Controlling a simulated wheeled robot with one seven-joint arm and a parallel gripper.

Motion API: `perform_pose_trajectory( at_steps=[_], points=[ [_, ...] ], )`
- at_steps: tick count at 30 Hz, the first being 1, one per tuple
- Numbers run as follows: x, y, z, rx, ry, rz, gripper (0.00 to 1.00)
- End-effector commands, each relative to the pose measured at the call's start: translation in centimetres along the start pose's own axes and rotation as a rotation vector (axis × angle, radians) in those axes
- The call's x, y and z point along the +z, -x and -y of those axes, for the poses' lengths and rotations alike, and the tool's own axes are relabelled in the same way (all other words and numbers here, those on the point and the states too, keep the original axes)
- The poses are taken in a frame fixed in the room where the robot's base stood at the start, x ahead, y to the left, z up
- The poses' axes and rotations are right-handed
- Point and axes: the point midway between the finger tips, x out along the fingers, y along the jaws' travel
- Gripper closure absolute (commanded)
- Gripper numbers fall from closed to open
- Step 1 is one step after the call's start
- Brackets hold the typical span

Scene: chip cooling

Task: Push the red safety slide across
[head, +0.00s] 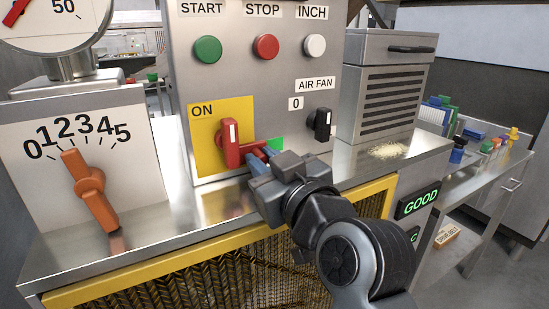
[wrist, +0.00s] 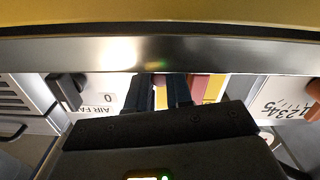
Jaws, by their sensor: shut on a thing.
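The red safety slide (head: 230,142) stands upright on the yellow ON plate (head: 207,115) of the grey control panel, with a white mark on its face. A red part of it reaches right, toward a green patch (head: 276,144). My gripper (head: 262,152) comes from the lower right, its blue fingertips shut on this red part at the panel face. The exact contact is partly hidden by the fingers. In the wrist view, the dark fingers (wrist: 160,92) point at the panel, with red (wrist: 199,87) and yellow beside them.
Green (head: 208,49), red (head: 265,47) and white (head: 314,46) buttons sit above. A black AIR FAN knob (head: 323,124) is close right of my gripper. An orange dial lever (head: 90,183) stands left. Crumbs (head: 388,151) lie on the steel counter; a yellow-framed guard (head: 130,284) is below.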

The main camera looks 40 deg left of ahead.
Motion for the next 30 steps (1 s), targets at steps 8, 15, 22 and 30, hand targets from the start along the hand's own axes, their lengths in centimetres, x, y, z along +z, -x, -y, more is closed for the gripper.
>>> perform_pose_trajectory(
  at_steps=[8,15,22,30],
  points=[
    [-0.1,-0.1,0.5,-0.010,-0.001,-0.002,0.64],
    [-0.1,-0.1,0.4,-0.009,-0.001,-0.001,0.54],
    [0.0,-0.1,0.4,-0.009,-0.001,-0.001,0.54],
    [0.3,-0.1,-0.6,-0.006,-0.001,0.002,0.54]
  ],
)
